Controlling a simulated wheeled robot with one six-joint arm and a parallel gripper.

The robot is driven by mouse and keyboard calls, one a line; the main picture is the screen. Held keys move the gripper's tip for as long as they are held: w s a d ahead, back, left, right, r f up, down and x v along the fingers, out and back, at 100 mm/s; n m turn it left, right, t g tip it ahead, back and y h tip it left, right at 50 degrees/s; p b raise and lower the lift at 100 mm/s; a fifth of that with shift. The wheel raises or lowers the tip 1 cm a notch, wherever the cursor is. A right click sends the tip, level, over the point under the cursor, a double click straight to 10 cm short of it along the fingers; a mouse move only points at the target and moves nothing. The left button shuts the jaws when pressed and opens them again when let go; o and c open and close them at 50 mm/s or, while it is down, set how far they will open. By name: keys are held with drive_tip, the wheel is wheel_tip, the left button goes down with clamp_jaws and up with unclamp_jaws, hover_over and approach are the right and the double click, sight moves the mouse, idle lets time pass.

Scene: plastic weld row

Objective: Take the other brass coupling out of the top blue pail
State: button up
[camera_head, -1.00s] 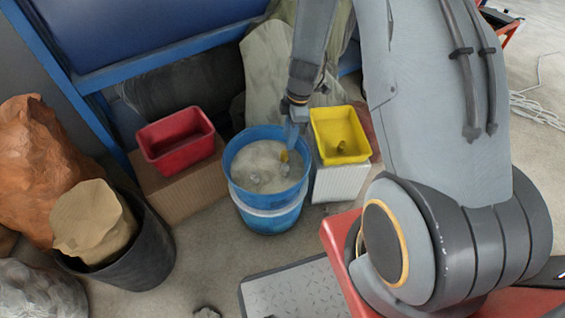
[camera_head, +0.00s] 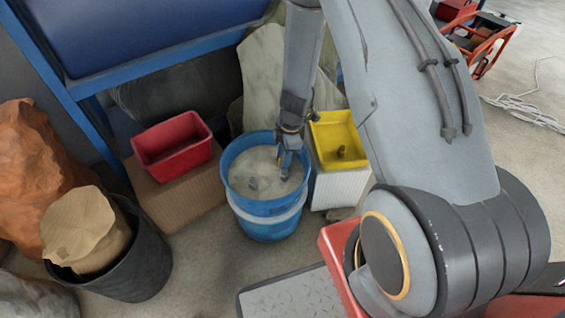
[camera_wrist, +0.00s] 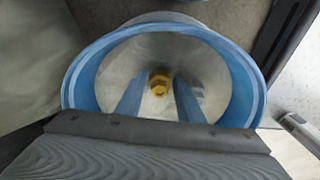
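The top blue pail (camera_head: 262,206) stands in the middle of the head view, nested in another blue pail. Its rim also shows in the wrist view (camera_wrist: 75,85). A yellow brass coupling (camera_wrist: 159,86) lies at its pale bottom in the wrist view. My gripper (camera_head: 285,172) reaches down inside the pail near its right wall. In the wrist view my gripper (camera_wrist: 160,95) is open, with one blue finger on each side of the coupling. Contact cannot be told. The coupling is hidden in the head view.
A yellow bin (camera_head: 323,125) with a small dark-yellow piece (camera_head: 341,152) stands close on the right. A red bin (camera_head: 190,160) on a cardboard box stands left. Blue frame rails rise behind.

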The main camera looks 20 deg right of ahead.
drive_tip(key=shift+c, duration=0.4)
clamp_jaws()
drive_tip(key=shift+r, duration=0.1)
